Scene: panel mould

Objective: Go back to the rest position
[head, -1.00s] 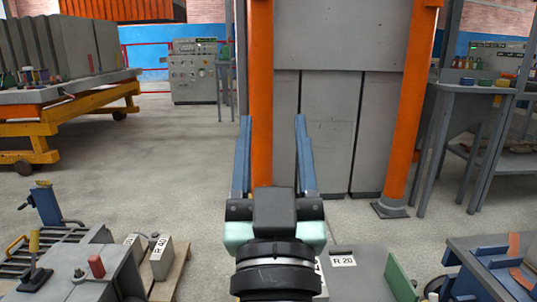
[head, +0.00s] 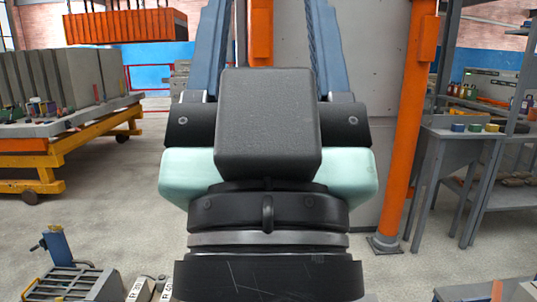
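My gripper (head: 262,45) is large in the middle of the head view, close to the camera. Its two blue fingers point up and away and stand apart, with nothing seen between them except the orange post and grey panel behind. The fingertips run out of the top of the picture. My wrist hides much of the floor and the middle of the scene.
A yellow cart (head: 70,160) with grey slabs stands at the left. An orange post (head: 405,130) rises on the right, beside a grey workbench (head: 465,140) with small coloured pots. A blue-posted device (head: 58,248) stands at lower left. Grey floor (head: 110,200) is open at left.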

